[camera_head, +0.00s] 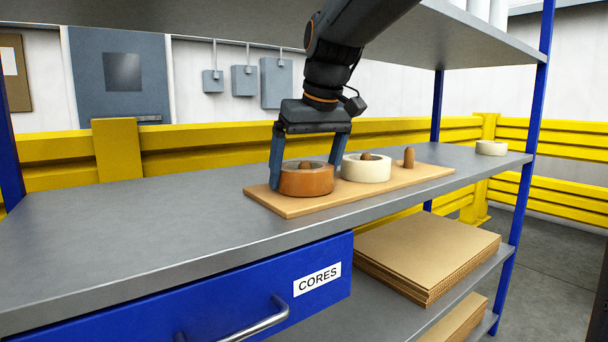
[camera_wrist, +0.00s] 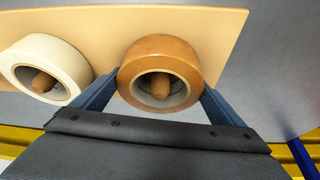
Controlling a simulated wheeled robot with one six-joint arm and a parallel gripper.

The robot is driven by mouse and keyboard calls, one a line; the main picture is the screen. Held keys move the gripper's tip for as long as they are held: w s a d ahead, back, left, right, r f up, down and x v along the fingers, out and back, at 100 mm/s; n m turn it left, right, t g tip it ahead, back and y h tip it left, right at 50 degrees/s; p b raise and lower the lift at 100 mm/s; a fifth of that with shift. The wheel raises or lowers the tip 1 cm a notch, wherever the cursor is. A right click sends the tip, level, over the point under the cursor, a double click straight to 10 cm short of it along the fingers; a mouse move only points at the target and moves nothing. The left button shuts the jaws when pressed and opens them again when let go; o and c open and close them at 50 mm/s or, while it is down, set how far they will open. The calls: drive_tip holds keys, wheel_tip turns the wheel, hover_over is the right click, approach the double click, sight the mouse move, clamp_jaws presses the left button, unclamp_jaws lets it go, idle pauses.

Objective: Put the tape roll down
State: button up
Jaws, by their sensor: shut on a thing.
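A brown tape roll (camera_head: 307,183) is around the left peg (camera_head: 305,164) of a wooden board (camera_head: 416,178). It looks level and low on the board; whether its underside touches the wood is hard to tell. My gripper (camera_head: 304,181) is shut on the roll from above, one finger on each side. In the wrist view the roll (camera_wrist: 152,50) lies between the fingers, with the peg (camera_wrist: 160,86) showing inside its hole. A cream tape roll (camera_head: 365,173) is around the middle peg (camera_head: 367,156). The right peg (camera_head: 409,157) is bare.
The board lies on a grey shelf (camera_head: 130,220), with free room to its left. Another cream roll (camera_head: 491,148) lies at the shelf's right end. An upper shelf (camera_head: 480,35) and blue posts (camera_head: 523,140) frame the space. A blue drawer (camera_head: 220,298) marked CORES is below.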

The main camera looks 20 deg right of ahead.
sight(319, 182)
drive_tip(key=o, duration=0.9)
drive_tip(key=shift+f, duration=0.1)
drive_tip(key=shift+o, duration=0.2)
drive_tip(key=p+v, duration=0.1)
drive_tip(key=v, duration=0.2)
drive_tip(key=shift+w, duration=0.1)
drive_tip(key=s, duration=0.4)
drive_tip(key=s+d, duration=0.1)
drive_tip(key=s, duration=0.1)
drive_tip(key=shift+s+r, duration=0.2)
drive_tip(key=s+p, duration=0.1)
drive_tip(key=p, duration=0.2)
drive_tip(key=shift+d+r, duration=0.15)
drive_tip(key=s+p, duration=0.1)
drive_tip(key=p, duration=0.2)
drive_tip(key=s+p, duration=0.3)
drive_tip(key=p, duration=0.2)
drive_tip(key=shift+s+d+p, duration=0.2)
drive_tip(key=shift+d+p, duration=0.15)
drive_tip(key=shift+d, duration=0.05)
